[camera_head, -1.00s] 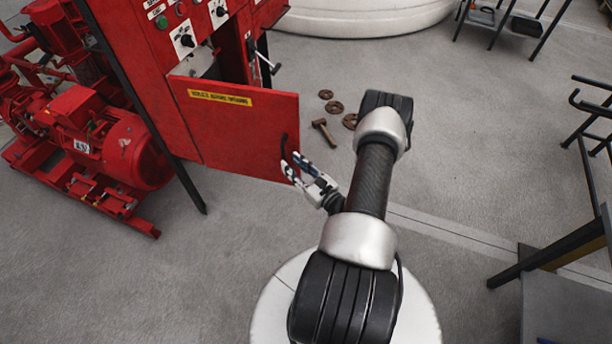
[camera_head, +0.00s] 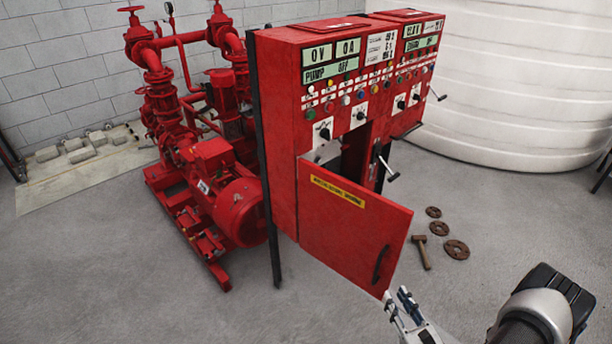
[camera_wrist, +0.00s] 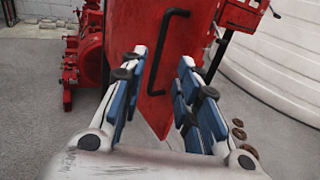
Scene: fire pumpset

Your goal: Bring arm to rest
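My gripper (camera_head: 398,304) is at the lower right in the head view, just below and beside the free edge of the open red cabinet door (camera_head: 345,225). In the wrist view my gripper (camera_wrist: 160,100) has its blue-padded fingers spread wide with nothing between them. The red door (camera_wrist: 188,65) and its black handle (camera_wrist: 165,50) show beyond the fingers, and the handle looks free. In the head view the handle (camera_head: 381,264) is near the door's outer edge. Part of my arm is cut off at the lower right.
The red pump control cabinet (camera_head: 285,130) stands behind the door, with a red pump and motor (camera_head: 235,205) on its left. A hammer (camera_head: 422,252) and several rusty discs (camera_head: 456,249) lie on the floor. A large white tank (camera_head: 520,80) stands at the back right.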

